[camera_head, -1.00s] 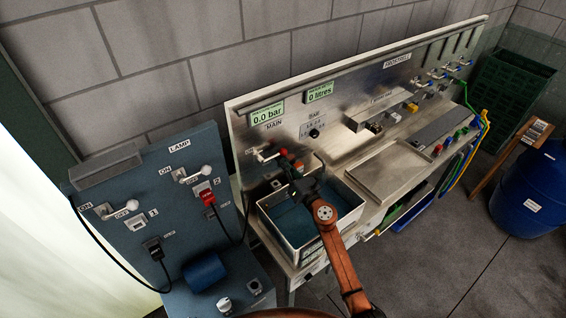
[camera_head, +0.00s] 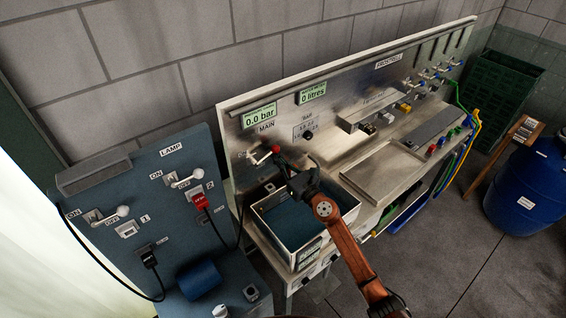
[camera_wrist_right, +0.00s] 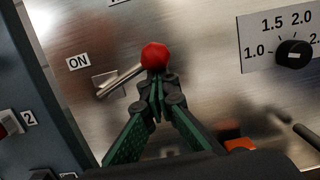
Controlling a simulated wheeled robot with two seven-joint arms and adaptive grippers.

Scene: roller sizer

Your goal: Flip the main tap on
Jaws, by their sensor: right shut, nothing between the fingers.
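The main tap is a metal lever with a red ball knob (camera_head: 275,150) on the steel panel below the MAIN label. In the right wrist view its lever (camera_wrist_right: 120,80) slants up to the right from its mount, beside an ON label (camera_wrist_right: 78,62), to the red knob. My right gripper (camera_wrist_right: 156,88) is shut with nothing in it. Its fingertips are just below the knob in that view; whether they touch it I cannot tell. In the head view my right gripper (camera_head: 286,170) is over the rear of the basin. My left gripper is out of view.
A black BAR dial (camera_head: 308,134) is to the right, and a gauge (camera_head: 259,115) above reads 0.0 bar. A blue LAMP panel (camera_head: 150,205) with two levers stands at the left.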

